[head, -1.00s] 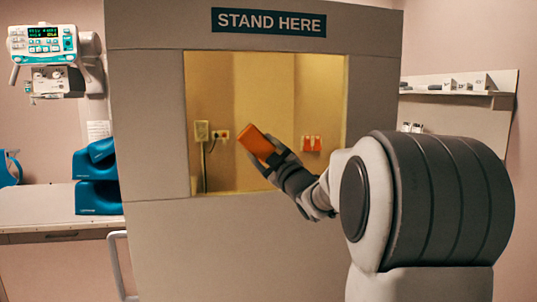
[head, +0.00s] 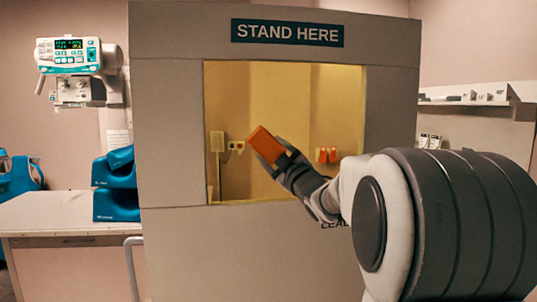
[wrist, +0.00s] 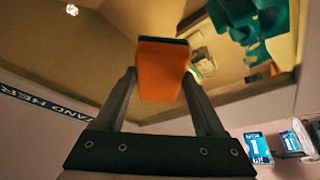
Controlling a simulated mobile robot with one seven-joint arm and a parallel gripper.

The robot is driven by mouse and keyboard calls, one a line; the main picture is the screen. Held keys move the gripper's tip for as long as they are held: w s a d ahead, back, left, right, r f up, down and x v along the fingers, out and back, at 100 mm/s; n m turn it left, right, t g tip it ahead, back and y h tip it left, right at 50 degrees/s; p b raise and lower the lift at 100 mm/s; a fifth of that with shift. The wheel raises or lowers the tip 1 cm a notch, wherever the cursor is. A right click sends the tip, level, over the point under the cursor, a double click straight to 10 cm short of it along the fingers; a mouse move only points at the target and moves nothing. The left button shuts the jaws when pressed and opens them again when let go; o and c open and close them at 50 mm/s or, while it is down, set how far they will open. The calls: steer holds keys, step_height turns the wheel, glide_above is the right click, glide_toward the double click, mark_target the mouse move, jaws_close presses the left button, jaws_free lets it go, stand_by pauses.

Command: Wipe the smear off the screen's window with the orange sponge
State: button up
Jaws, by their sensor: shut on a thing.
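My gripper (head: 284,159) is shut on the orange sponge (head: 264,144). The sponge is tilted and shows in front of the window's middle, left of centre. In the wrist view the sponge (wrist: 161,70) sits between the two fingers of my gripper (wrist: 160,88). The window (head: 285,85) is a yellow-tinted pane in a tall grey screen (head: 170,130). I cannot tell whether the sponge touches the pane. I cannot make out the smear; the sponge and gripper cover part of the pane.
A "STAND HERE" sign (head: 287,33) is above the window. At left are a counter (head: 70,215) with blue positioning blocks (head: 115,185) and a control panel (head: 70,55). A rail (head: 131,270) stands by the screen's lower left. A shelf (head: 465,102) is at right.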

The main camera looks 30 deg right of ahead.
steer(key=shift+s+d+f+p, duration=0.1)
steer(key=shift+s+d+p, duration=0.4)
steer(key=shift+d, duration=1.65)
steer(key=shift+s+d+p, duration=0.1)
steer(key=shift+s+d, duration=0.65)
steer(key=shift+d, duration=1.45)
steer(key=shift+s+d+f+p, duration=0.2)
steer(key=shift+s+d, duration=0.45)
steer(key=shift+d, duration=1.5)
steer(key=shift+r, duration=0.15)
steer(key=s+a+b, duration=0.1)
steer(key=s+b, duration=0.1)
steer(key=s, duration=0.3)
steer(key=shift+s+a, duration=0.4)
steer(key=s, duration=0.1)
steer(key=s+b, duration=0.1)
steer(key=s, duration=0.1)
steer(key=shift+a, duration=0.4)
